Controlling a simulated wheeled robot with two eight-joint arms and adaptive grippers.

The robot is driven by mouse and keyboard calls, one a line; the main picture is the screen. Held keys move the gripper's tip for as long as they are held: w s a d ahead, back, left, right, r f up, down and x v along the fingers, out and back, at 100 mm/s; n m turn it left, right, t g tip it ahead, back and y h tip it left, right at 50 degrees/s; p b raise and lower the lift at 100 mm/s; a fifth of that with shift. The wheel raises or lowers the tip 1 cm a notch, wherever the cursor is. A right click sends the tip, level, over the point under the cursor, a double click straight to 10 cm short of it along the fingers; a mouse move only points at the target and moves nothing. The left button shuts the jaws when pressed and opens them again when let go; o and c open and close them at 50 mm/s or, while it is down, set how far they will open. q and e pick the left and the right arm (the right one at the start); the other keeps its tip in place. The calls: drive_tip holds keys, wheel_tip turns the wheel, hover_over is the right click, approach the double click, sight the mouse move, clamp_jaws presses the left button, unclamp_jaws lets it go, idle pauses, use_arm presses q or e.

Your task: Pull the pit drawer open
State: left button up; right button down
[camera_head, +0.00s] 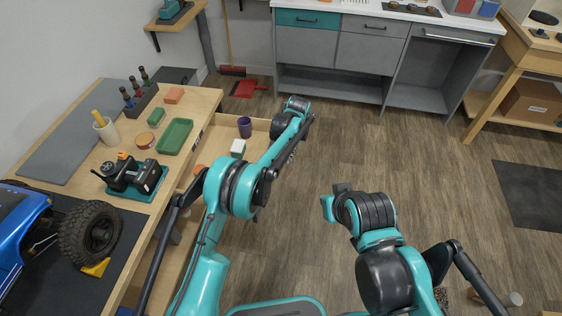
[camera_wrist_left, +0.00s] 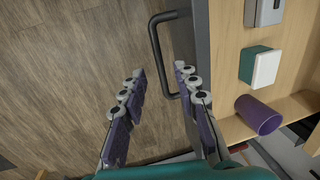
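The pit drawer (camera_head: 257,132) stands out from the side of the wooden workbench, with its inside visible. In the left wrist view its dark front edge (camera_wrist_left: 203,50) runs down the picture, with a black U-shaped handle (camera_wrist_left: 157,42) on its outer side. My left gripper (camera_wrist_left: 160,72) is open at the handle. One fingertip is outside the bar and the other appears between bar and drawer front; I cannot tell whether either touches.
The drawer holds a purple cup (camera_head: 245,127), a green-and-white box (camera_head: 238,148) and a grey item (camera_wrist_left: 266,10). The workbench top (camera_head: 104,153) carries a green tray (camera_head: 175,136) and a blue crawler (camera_head: 12,229). The floor right of the drawer is clear.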

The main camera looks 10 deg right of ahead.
use_arm(q)
wheel_tip(320, 180, up, 7)
drive_tip(key=d, duration=0.1)
drive_tip(key=shift+s+d+r, duration=0.2)
drive_tip(key=shift+s, duration=0.05)
idle(0.3)
drive_tip(key=s+a+r+n+t+h, duration=0.1)
drive_tip(key=s+a+r, duration=0.4)
drive_tip(key=a+r, duration=0.4)
drive_tip(key=s+a+r+n+t+h, duration=0.1)
drive_tip(key=s+a+r, duration=0.4)
drive_tip(key=a+r, duration=0.35)
drive_tip(key=s+a+f+n+t, duration=0.1)
drive_tip(key=s+a+f+t, duration=0.1)
drive_tip(key=s+a, duration=0.4)
drive_tip(key=s+a+f+t, duration=0.2)
drive_tip(key=s+a, duration=0.5)
drive_tip(key=s, duration=0.9)
drive_tip(key=shift+a+f+n, duration=0.2)
drive_tip(key=shift+f+n, duration=0.05)
drive_tip(key=shift+n, duration=0.15)
